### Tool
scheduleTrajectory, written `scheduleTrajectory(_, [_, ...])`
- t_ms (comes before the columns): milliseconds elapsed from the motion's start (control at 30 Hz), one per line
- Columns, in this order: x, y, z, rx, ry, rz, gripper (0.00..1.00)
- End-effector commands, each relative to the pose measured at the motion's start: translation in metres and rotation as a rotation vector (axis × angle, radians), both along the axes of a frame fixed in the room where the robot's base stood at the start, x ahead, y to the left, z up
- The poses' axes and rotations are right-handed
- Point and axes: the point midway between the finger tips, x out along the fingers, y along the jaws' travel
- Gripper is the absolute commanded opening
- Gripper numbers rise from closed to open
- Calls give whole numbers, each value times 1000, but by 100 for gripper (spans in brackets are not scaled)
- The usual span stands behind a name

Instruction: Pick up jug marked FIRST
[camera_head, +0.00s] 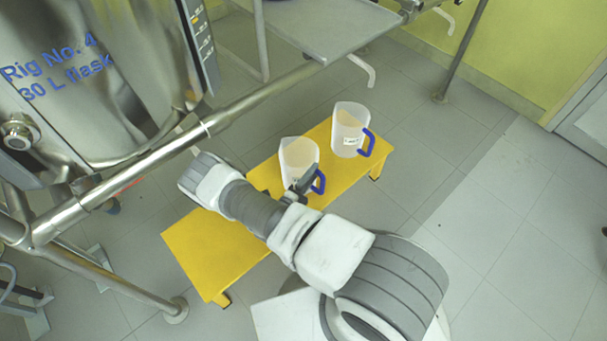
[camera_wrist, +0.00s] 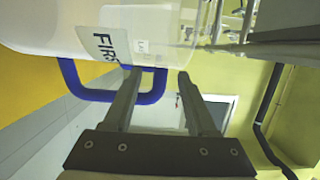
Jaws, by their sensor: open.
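The jug marked FIRST (camera_wrist: 100,25) is translucent white with a blue handle (camera_wrist: 152,92) and fills the top left of the wrist view. Its label (camera_wrist: 105,44) shows "FIRS", the rest cut by its edge. My gripper (camera_wrist: 160,73) is open, its two fingers pointing at the jug. Part of the handle shows between the fingers, and the left finger overlaps it in the picture. In the head view my gripper (camera_head: 304,183) is at the handle side of the nearer jug (camera_head: 298,156), partly hiding it. I cannot tell whether the fingers touch the handle.
A second jug (camera_head: 348,127) with a blue handle and a label too small to read stands farther back on the same yellow bench (camera_head: 205,255). A steel rig with a pipe frame (camera_head: 150,160) stands at left. A grey shelf (camera_head: 325,30) is behind.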

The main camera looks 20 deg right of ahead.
Motion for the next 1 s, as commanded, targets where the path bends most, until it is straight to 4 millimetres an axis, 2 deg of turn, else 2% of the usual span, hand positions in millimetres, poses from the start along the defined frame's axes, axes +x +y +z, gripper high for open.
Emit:
scheduleTrajectory(300, [28, -38, -1, 0, -2, -3, 57])
scheduleTrajectory(633, [32, -43, 0, 1, -1, 0, 57])
scheduleTrajectory(933, [32, -43, 0, 0, -1, 0, 4])
scheduleTrajectory(1000, [32, -43, 0, 0, -1, 0, 0])
